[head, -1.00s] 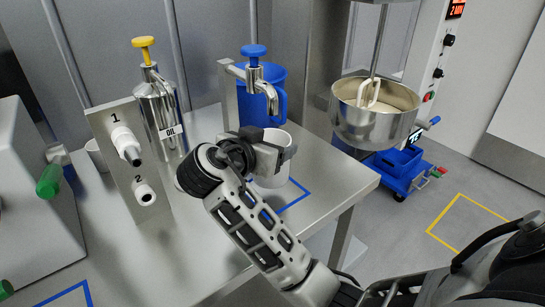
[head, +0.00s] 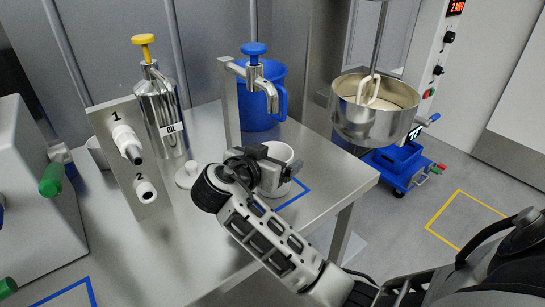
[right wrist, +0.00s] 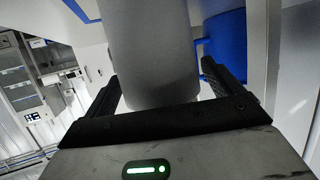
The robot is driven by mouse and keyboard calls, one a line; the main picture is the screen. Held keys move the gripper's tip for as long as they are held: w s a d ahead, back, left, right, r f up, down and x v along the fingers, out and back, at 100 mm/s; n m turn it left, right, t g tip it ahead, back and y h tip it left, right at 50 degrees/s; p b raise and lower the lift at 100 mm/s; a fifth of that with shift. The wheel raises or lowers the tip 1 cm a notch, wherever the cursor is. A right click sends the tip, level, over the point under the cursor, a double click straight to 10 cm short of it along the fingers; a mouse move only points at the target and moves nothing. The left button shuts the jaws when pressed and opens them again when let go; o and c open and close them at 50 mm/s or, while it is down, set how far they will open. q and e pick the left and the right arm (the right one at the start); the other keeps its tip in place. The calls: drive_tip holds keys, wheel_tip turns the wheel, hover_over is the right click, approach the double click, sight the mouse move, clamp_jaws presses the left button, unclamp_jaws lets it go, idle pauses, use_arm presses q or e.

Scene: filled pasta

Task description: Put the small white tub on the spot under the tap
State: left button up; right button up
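The small white tub (head: 283,155) is upright between the fingers of my right gripper (head: 277,170), low over the blue-outlined spot (head: 298,198) on the steel table. The gripper hides part of the tub, and I cannot tell whether its base touches the table. In the right wrist view the tub (right wrist: 153,55) fills the space between the two fingers (right wrist: 165,85), which look closed on its sides. The steel tap with a blue knob (head: 254,49) stands behind the tub, its spout above and slightly left of it. My left gripper is out of view.
A blue jug (head: 262,100) stands behind the tap. A white lid-like piece (head: 187,176) lies left of the gripper. The oil dispenser (head: 160,110) and a numbered nozzle panel (head: 130,165) stand further left. The table's right edge is close to the tub.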

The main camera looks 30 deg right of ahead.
drive_tip(key=shift+r, duration=0.1)
drive_tip(key=shift+a+r, duration=0.1)
drive_tip(key=shift+a, duration=0.1)
drive_tip(key=b+v, duration=0.1)
drive_tip(key=v, duration=0.6)
drive_tip(key=shift+s, duration=0.1)
